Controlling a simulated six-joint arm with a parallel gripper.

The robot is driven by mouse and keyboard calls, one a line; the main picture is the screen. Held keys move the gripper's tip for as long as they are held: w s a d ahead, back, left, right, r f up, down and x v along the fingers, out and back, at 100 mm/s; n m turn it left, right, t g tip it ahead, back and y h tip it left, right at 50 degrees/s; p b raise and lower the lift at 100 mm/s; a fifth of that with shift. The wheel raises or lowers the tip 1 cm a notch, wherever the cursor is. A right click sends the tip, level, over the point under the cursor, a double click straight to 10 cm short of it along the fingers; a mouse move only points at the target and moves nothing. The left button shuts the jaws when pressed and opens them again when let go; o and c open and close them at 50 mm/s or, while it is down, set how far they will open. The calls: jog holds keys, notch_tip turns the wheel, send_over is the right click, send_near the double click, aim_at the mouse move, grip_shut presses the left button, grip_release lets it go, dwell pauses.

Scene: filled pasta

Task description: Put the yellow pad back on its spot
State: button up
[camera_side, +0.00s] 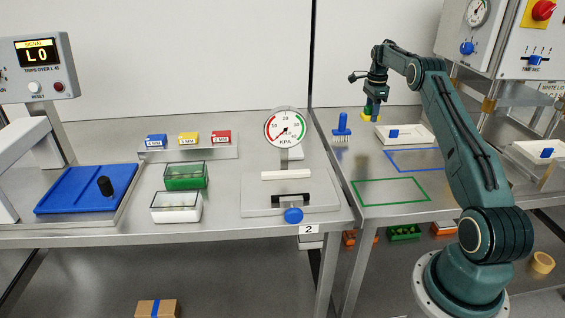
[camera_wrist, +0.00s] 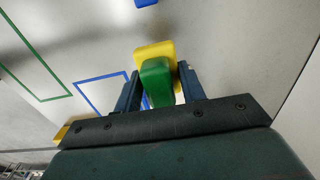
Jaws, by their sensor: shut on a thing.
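The yellow pad (camera_wrist: 150,50) has a green grip (camera_wrist: 156,78) on its near face in the wrist view. My gripper (camera_wrist: 159,85) is shut on this green grip, with one dark blue finger at each side. In the side view my gripper (camera_side: 373,105) is at the back of the right table, and the yellow pad (camera_side: 367,113) shows small below it. I cannot tell whether the pad touches the table. A blue outline (camera_side: 393,161) and a green outline (camera_side: 390,204) are marked on the right table, nearer the front; both look empty.
A blue brush (camera_side: 342,127) stands left of the pad. A white tray (camera_side: 418,142) with a blue part lies to its right, behind the blue outline. A control cabinet (camera_side: 505,45) and another white tray (camera_side: 537,158) stand at the right. The table around the green outline is clear.

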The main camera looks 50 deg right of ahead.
aim_at(367, 139)
jog(key=shift+f, duration=0.1)
jog(key=shift+f, duration=3.95)
jog(key=shift+f, duration=0.15)
jog(key=o, duration=0.9)
jog(key=shift+o, duration=0.2)
notch_tip(367, 139, up, 12)
jog(key=shift+r, duration=0.2)
